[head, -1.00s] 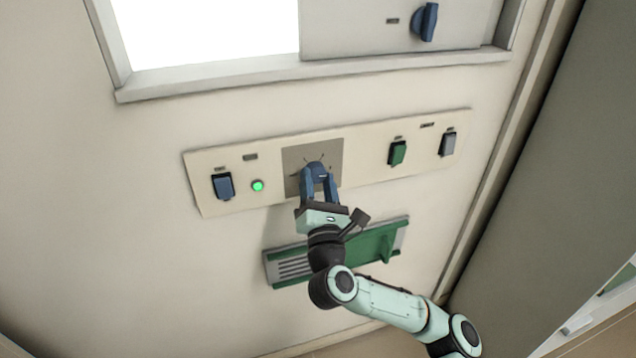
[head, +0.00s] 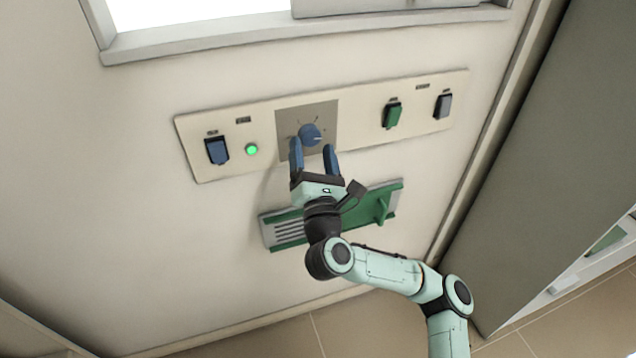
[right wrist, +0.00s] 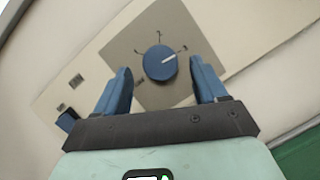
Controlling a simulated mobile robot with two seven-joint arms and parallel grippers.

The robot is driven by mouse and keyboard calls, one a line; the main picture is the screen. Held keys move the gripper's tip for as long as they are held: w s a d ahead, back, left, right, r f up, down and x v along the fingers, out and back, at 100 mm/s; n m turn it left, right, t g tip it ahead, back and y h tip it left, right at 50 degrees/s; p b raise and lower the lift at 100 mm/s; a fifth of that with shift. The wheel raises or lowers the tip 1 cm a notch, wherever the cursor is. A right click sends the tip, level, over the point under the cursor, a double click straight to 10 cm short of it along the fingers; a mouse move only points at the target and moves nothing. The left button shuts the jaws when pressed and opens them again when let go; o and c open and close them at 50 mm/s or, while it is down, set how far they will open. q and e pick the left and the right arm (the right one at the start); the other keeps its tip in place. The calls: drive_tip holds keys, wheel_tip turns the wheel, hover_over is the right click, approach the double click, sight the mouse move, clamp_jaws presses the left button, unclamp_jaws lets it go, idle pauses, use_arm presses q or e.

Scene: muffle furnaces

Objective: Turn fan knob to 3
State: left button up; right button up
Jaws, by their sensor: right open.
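The round blue fan knob (head: 311,134) sits on a grey square plate (head: 287,122) in the wall panel. In the right wrist view the knob (right wrist: 160,63) shows a white pointer line aimed up and to the right, toward the rightmost printed mark, which looks like 3. Other marks lie around it, one reading 2 at the top. My right gripper (head: 313,147) is open, with its blue fingers spread wide on either side of the knob and apart from it. The same gripper shows in the right wrist view (right wrist: 160,68) with nothing between its fingers. My left gripper is not in view.
The panel (head: 362,120) also carries a blue switch (head: 217,151), a lit green lamp (head: 252,150), a green switch (head: 392,114) and a grey switch (head: 443,105). Below it, a green-and-grey slotted fixture (head: 285,233) lies partly behind my right arm.

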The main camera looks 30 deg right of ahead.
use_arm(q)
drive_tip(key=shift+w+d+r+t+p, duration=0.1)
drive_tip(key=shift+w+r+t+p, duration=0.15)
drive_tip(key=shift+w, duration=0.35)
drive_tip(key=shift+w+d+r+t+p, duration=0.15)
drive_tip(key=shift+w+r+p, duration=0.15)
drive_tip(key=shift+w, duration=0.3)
use_arm(e)
drive_tip(key=v, duration=1.1)
drive_tip(key=shift+s, duration=0.25)
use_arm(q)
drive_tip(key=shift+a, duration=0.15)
use_arm(e)
drive_tip(key=shift+f, duration=0.15)
